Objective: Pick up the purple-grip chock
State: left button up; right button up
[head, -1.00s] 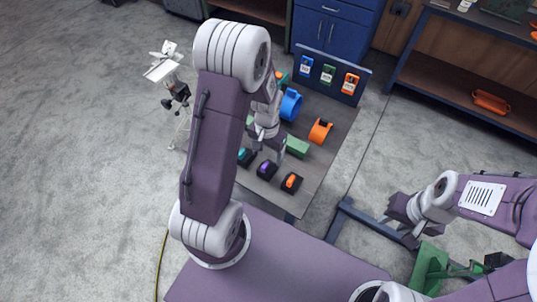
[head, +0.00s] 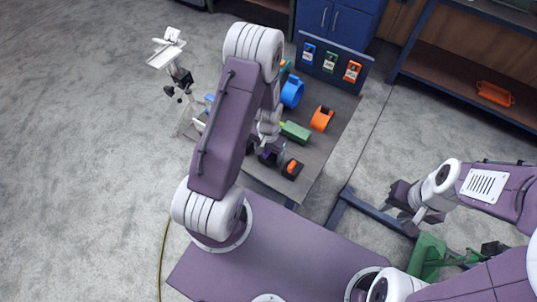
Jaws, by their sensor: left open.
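The purple-grip chock (head: 268,158) is a small dark block on the grey table, mostly hidden under my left gripper in the head view. My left gripper (head: 265,149) is open and points down right at this chock. Whether its fingers straddle or touch the grip cannot be told. The orange-grip chock (head: 292,169) sits just to the right and is clear of the gripper. My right gripper (head: 412,224) is away to the right, off the table; its jaw opening is unclear.
A green block (head: 295,132), an orange ring-like clamp (head: 321,118) and a blue one (head: 292,92) stand farther back on the table. A panel with blue, green and orange tags (head: 333,65) closes the back edge.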

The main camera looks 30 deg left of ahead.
pick_arm(q)
jog(key=shift+s+d+r, duration=0.1)
jog(key=shift+s, duration=0.05)
jog(key=c, duration=1.4)
grip_shut()
